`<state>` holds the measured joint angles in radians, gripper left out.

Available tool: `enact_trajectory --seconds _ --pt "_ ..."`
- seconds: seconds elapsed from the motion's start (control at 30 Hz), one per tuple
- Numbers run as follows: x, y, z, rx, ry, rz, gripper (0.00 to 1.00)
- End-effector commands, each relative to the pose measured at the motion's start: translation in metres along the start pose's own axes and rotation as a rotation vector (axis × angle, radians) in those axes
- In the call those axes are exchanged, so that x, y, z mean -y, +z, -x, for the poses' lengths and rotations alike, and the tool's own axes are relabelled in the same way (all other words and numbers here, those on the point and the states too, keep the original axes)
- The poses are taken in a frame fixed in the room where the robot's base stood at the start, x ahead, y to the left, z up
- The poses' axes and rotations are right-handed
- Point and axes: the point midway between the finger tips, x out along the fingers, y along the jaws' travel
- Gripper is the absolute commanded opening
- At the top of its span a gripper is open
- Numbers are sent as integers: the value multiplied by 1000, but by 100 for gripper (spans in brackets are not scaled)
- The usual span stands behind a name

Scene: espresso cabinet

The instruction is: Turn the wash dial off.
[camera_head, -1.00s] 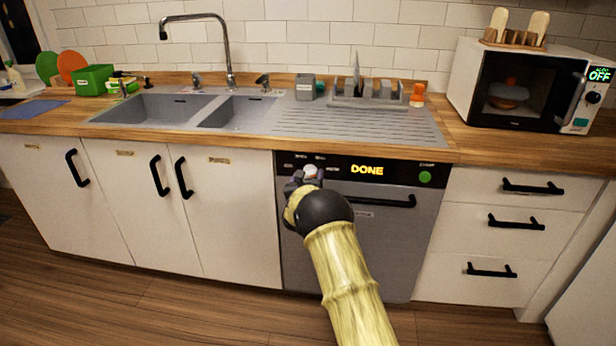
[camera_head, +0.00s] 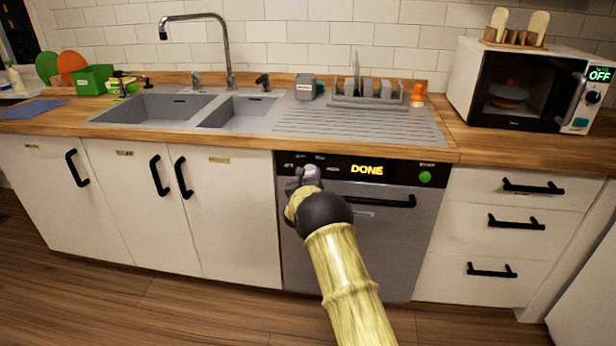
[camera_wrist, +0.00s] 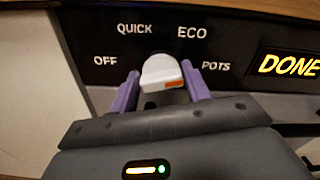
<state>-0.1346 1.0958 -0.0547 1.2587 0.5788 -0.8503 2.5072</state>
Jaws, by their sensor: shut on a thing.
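The wash dial (camera_wrist: 160,70) is a white knob with an orange mark on its near end, on the dishwasher's black panel. The labels OFF, QUICK, ECO and POTS run around it from left to right. Which label it points at is hard to tell. My gripper (camera_wrist: 160,84) has its two purple fingers on either side of the knob, shut on it. In the head view my gripper (camera_head: 304,178) covers most of the dial at the panel's left. The dishwasher (camera_head: 375,245) display (camera_head: 367,170) reads DONE in yellow.
A green button (camera_head: 425,177) sits at the panel's right. A black door handle (camera_head: 385,201) runs below the panel, close to my arm. White cabinets (camera_head: 235,215) and drawers (camera_head: 510,215) flank the dishwasher. The wooden counter edge (camera_head: 365,153) is just above. The floor ahead is clear.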

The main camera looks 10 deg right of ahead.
Motion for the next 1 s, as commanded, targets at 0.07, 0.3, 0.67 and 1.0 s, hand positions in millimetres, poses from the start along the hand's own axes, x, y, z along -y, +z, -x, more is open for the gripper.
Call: enact_trajectory --seconds 0.07,0.3,0.67,1.0 --pt "-1 -1 0 0 1 17 24" --pt "-2 -1 0 1 1 128 24" --pt "-5 -2 0 1 1 429 24" --pt "-7 -3 0 1 2 754 24"
